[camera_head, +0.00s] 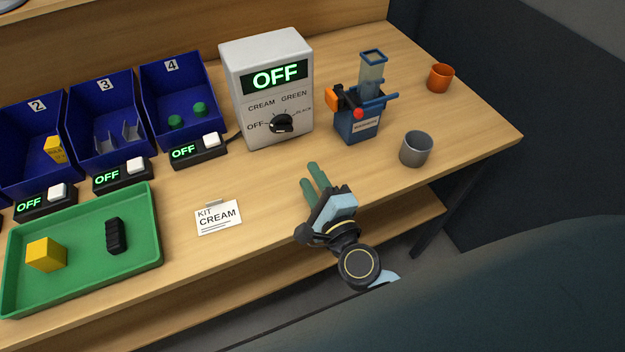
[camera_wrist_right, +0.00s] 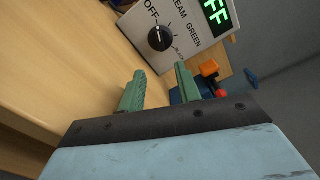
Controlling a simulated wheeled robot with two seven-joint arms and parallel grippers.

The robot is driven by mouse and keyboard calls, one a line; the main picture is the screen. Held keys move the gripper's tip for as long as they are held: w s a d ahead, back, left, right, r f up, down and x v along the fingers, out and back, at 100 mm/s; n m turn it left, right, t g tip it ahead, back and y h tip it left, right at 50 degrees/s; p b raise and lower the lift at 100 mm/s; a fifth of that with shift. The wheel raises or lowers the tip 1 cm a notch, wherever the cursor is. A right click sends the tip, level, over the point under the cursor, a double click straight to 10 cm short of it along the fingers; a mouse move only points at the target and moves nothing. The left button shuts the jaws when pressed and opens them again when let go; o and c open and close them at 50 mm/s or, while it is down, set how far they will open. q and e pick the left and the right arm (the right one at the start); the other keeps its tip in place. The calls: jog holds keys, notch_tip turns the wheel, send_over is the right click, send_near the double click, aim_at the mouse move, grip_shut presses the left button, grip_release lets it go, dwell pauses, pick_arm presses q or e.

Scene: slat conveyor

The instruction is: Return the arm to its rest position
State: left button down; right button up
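My right gripper (camera_head: 312,178) is above the front edge of the table, right of the kit card. Its green fingers point toward the white control box (camera_head: 236,88). In the right wrist view the two fingers of the gripper (camera_wrist_right: 160,84) stand apart with nothing between them. The box's dial (camera_head: 281,123) is ahead of the fingers and not touched; its display reads OFF. My left gripper is not in view.
A blue machine (camera_head: 357,126), a grey cup (camera_head: 416,149) and an orange cup (camera_head: 440,77) stand at the right. A green tray (camera_head: 86,270) holds a yellow block (camera_head: 46,254) and a black piece (camera_head: 116,235). A KIT CREAM card (camera_head: 218,217) lies on the table (camera_head: 275,195). Blue bins (camera_head: 182,66) line the back left.

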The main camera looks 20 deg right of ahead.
dwell(0.4)
